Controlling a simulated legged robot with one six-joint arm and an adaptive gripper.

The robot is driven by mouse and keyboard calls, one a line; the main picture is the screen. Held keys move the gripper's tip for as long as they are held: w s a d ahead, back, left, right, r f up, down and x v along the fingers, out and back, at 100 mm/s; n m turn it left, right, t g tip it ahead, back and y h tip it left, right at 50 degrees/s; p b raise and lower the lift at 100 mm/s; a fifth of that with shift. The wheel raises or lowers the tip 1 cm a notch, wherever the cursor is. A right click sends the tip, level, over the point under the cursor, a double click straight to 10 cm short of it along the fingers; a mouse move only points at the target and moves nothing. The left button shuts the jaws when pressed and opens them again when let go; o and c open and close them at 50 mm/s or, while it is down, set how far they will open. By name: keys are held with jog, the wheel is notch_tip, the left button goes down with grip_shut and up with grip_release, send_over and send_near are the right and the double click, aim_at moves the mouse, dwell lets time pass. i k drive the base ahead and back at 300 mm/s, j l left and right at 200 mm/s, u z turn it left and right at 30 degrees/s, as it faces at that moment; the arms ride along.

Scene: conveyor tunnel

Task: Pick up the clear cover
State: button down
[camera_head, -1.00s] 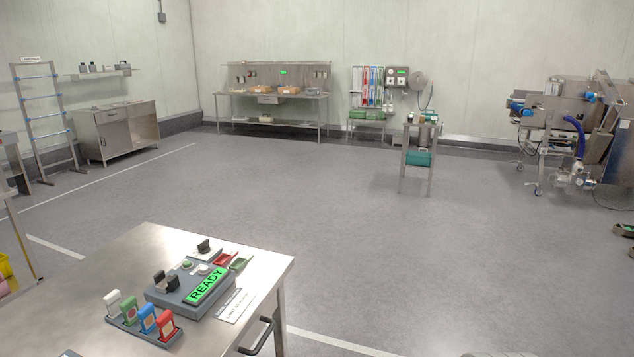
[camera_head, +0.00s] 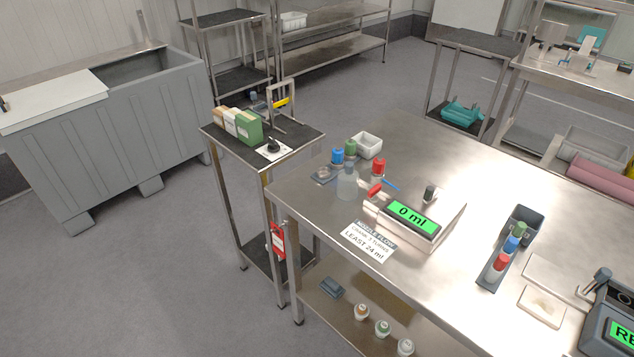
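I cannot pick out a clear cover with certainty. A clear, see-through vessel (camera_head: 347,186) stands on the steel table (camera_head: 468,180), near its left corner. It may be a bottle. Beside it sits a pale box with a green display reading "0 ml" (camera_head: 412,217). The box's edges look partly see-through, so a clear cover over it is possible. A red-handled part (camera_head: 376,190) lies between the vessel and the box. My gripper is not in view.
A small dark-topped stand (camera_head: 300,148) holds boxes left of the table. A large grey bin (camera_head: 120,140) stands farther left. A rack with colored caps (camera_head: 512,243) and a white tray (camera_head: 367,144) are on the table. Grey floor (camera_head: 160,290) is open at front left.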

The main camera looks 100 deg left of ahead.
aim_at(347, 177)
jog(key=u, duration=3.25)
jog(key=i+j+z, duration=0.15)
jog(key=i+j, duration=0.15)
jog(key=i+j+z, duration=0.1)
jog(key=i+j, duration=0.2)
jog(key=i+j+z, duration=0.3)
jog(key=i+j, duration=0.2)
jog(key=j, duration=0.2)
jog(key=i+j+z, duration=0.1)
jog(key=i+j, duration=0.15)
jog(key=j, duration=0.15)
jog(key=i+j+z, duration=0.15)
jog(key=j, duration=0.25)
jog(key=i, duration=0.05)
